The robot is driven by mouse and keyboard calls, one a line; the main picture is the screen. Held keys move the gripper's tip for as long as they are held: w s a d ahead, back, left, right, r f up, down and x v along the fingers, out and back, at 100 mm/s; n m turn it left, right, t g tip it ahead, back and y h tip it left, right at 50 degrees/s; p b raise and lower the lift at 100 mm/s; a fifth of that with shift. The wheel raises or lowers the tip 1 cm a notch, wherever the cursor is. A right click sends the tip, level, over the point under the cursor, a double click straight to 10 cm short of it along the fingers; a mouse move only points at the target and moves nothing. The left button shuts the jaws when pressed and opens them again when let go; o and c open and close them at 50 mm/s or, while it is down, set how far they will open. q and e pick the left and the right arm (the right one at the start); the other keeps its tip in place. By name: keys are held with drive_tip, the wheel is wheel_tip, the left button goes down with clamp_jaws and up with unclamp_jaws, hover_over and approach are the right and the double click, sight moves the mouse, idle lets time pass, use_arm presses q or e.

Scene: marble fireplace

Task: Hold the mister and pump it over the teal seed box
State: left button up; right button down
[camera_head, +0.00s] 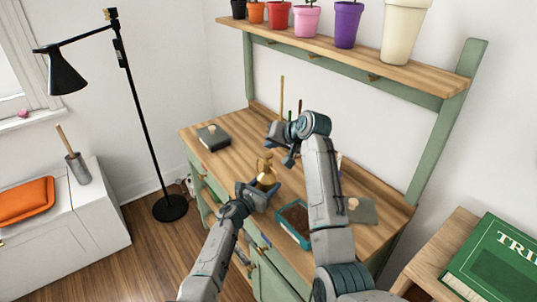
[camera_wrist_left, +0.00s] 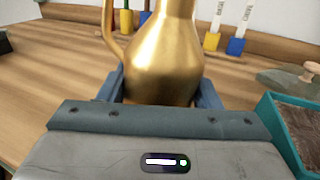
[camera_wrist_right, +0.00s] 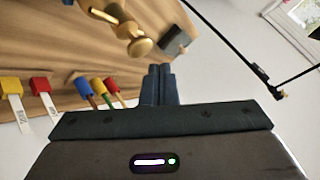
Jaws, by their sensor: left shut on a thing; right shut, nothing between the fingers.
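The mister (camera_head: 267,171) is a gold metal bottle with a handle. It fills the middle of the left wrist view (camera_wrist_left: 165,55), where my left gripper's (camera_wrist_left: 163,98) fingers are closed around its body. In the head view my left gripper (camera_head: 258,192) holds it upright over the bench. The teal seed box (camera_head: 294,222), filled with dark soil, is just right of the mister; its edge shows in the left wrist view (camera_wrist_left: 277,130). My right gripper (camera_head: 279,132) is shut and empty, behind and above the mister. In the right wrist view the mister's gold top (camera_wrist_right: 139,47) is beyond the fingers (camera_wrist_right: 160,85).
A dark box (camera_head: 213,137) lies on the bench's left. Coloured tags and tools (camera_wrist_right: 100,88) stand along the back. A grey slab (camera_head: 361,210) with a knob is on the right. Potted plants line the shelf (camera_head: 350,65) above. A black floor lamp (camera_head: 140,110) stands left.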

wheel_tip(320, 180, up, 4)
drive_tip(key=shift+s+d+r, duration=0.1)
drive_tip(key=shift+r, duration=0.1)
idle(0.8)
use_arm(q)
drive_tip(key=o, duration=1.2)
drive_tip(key=shift+o, duration=0.2)
drive_tip(key=v, duration=1.2)
